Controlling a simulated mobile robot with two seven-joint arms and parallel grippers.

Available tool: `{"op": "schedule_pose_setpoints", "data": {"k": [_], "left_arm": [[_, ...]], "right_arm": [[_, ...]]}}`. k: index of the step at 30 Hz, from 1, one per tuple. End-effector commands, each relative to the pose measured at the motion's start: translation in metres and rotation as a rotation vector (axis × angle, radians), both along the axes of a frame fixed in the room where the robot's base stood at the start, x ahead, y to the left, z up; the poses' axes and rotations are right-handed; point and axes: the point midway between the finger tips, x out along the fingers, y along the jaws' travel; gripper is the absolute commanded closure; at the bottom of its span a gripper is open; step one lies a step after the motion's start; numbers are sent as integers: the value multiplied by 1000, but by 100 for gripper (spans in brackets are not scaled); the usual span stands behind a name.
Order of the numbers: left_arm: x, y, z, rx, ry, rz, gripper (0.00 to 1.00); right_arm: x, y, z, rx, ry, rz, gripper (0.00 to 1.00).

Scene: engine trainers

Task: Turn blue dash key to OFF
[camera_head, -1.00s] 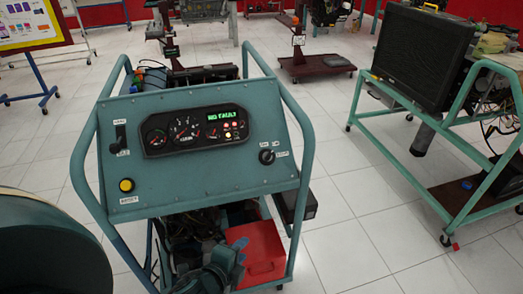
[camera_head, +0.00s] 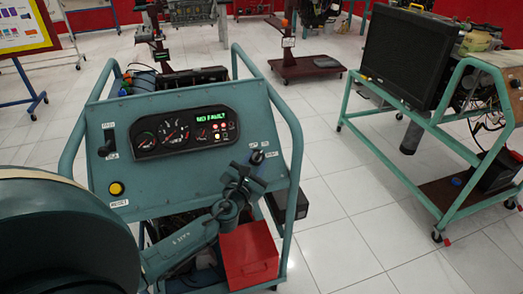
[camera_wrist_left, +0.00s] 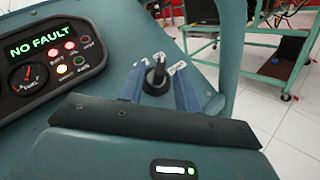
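The blue dash panel (camera_head: 196,176) faces me on a tubular frame. Its dark key (camera_head: 257,156) is at the panel's right side, with small white labels around it; the lettering is too small to read. In the left wrist view the key (camera_wrist_left: 156,74) stands out from a round dark base. My left gripper (camera_head: 243,180) is in front of the panel, just below the key. In the left wrist view its two blue fingers (camera_wrist_left: 159,78) are apart, one on each side of the key; I cannot tell whether they touch it. My right gripper is not in view.
The gauge cluster (camera_head: 186,132) shows NO FAULT in green. A black toggle (camera_head: 108,142) and a yellow button (camera_head: 116,188) are on the panel's left. A red box (camera_head: 248,256) sits below. A green-framed stand (camera_head: 358,112) is at the right, with open tiled floor between.

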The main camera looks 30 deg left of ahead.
Motion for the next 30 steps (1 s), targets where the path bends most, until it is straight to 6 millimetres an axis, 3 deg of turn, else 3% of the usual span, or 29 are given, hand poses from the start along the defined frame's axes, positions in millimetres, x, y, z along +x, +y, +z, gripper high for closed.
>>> {"op": "schedule_pose_setpoints", "data": {"k": [3,9,21,30], "left_arm": [[24,5,0,-3,-2,1,67],[48,10,0,-3,-2,0,67],[56,12,0,-3,0,-1,67],[56,12,0,-3,0,-1,91]], "right_arm": [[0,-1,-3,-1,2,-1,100],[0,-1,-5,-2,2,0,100],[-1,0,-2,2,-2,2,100],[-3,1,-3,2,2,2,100]]}}
